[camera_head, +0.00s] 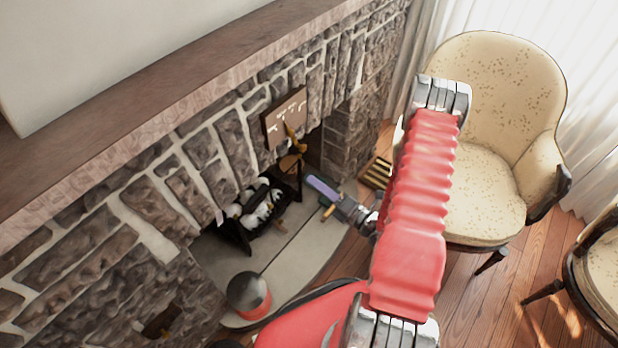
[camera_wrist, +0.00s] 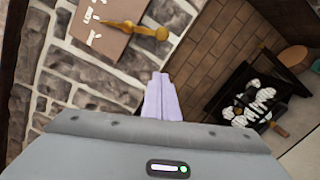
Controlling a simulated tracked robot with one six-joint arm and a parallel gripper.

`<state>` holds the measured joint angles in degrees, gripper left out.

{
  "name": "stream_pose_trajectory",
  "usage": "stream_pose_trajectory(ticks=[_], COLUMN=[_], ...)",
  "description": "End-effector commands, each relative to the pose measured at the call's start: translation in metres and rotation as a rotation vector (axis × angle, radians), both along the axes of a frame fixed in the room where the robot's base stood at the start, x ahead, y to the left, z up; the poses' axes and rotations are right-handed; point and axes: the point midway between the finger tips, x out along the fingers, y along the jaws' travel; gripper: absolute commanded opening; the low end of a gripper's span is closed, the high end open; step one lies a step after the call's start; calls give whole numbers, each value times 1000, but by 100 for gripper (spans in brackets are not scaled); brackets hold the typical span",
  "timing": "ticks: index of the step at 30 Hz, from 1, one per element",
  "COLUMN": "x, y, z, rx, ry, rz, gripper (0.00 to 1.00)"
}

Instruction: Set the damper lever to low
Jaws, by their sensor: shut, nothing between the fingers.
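The damper plate (camera_head: 284,118) is a brown panel with white markings on the stone fireplace front. Its brass lever (camera_head: 294,141) hangs down from the plate in the head view. In the wrist view the plate (camera_wrist: 98,38) is at the upper left, and the lever (camera_wrist: 130,27) reaches right across it to a round knob end. My gripper (camera_head: 314,181) is below and right of the lever in the head view. Its lilac fingers (camera_wrist: 160,80) are together and empty in the wrist view, apart from the lever.
A black grate with pale logs (camera_head: 262,205) stands on the hearth below; it is at the right in the wrist view (camera_wrist: 245,105). A red and dark round object (camera_head: 249,296) stands at the hearth's front. A cream armchair (camera_head: 490,190) is at the right.

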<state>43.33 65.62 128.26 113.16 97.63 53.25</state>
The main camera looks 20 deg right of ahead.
Motion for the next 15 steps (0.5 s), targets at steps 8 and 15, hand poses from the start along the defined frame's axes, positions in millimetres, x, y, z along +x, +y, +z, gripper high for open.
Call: stream_pose_trajectory(ticks=[8, 15], x=[-27, -34], y=[-12, -14], z=[-2, -2], rx=[2, 2], ry=[2, 2], rz=[-3, 0], gripper=[0, 0])
